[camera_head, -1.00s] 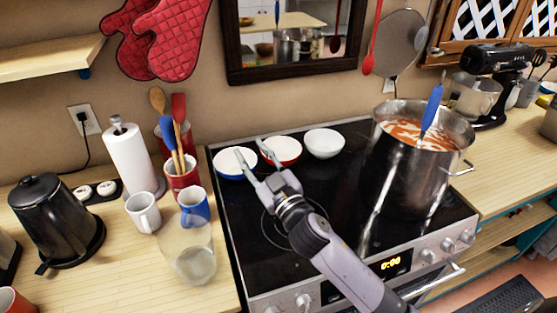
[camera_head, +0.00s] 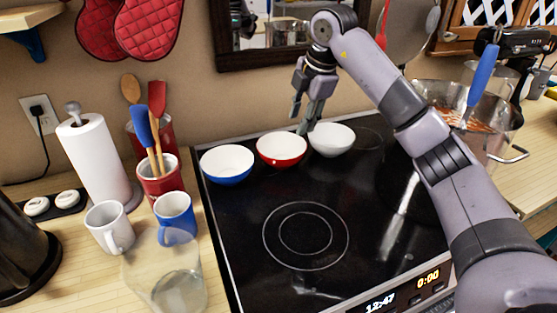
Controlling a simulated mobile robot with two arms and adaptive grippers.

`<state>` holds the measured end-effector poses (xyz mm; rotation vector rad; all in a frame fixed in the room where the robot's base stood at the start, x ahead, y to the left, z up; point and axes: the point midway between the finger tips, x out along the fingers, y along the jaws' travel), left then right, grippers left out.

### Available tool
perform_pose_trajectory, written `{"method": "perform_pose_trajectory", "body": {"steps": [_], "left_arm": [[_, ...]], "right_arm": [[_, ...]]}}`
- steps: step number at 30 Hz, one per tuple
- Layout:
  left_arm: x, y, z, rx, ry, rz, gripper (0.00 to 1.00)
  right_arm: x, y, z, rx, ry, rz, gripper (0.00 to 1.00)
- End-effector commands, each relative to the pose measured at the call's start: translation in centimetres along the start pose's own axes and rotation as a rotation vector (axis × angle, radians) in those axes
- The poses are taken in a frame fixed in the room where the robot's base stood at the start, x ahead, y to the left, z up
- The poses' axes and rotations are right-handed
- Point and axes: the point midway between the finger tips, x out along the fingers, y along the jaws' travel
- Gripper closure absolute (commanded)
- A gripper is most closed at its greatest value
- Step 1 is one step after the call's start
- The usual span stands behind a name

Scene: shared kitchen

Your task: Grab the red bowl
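The red bowl (camera_head: 281,150), white inside, sits at the back of the black stove top, between a blue bowl (camera_head: 227,166) on its left and a white bowl (camera_head: 331,141) on its right. My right gripper (camera_head: 301,124) points down from above at the red bowl's back right rim, beside the white bowl. Its two fingers are apart, with nothing seen between them. One fingertip is close to the red rim; I cannot tell whether it touches. My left gripper is not in view.
A large steel pot (camera_head: 503,124) with a blue-handled utensil stands at the right, partly behind my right arm. A glass jar (camera_head: 165,275), a blue mug (camera_head: 176,217), a white mug (camera_head: 109,226) and a utensil crock (camera_head: 159,181) stand left of the stove. The front of the stove top (camera_head: 300,235) is clear.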

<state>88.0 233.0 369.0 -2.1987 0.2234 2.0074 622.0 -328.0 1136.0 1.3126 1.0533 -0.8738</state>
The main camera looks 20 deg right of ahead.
Motion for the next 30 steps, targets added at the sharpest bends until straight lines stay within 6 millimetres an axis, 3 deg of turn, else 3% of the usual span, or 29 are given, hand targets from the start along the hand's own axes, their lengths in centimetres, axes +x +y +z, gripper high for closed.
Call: {"method": "perform_pose_trajectory", "body": {"steps": [5,18,30], "left_arm": [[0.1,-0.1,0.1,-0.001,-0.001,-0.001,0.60],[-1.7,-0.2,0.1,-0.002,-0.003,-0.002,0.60],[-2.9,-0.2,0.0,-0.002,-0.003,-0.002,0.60]], "right_arm": [[0.0,-0.7,1.9,0.062,-0.062,-0.031,0.65],[8.9,-1.0,2.3,0.059,-0.060,-0.033,0.65],[12.7,-0.9,2.1,0.057,-0.057,-0.032,0.65]]}}
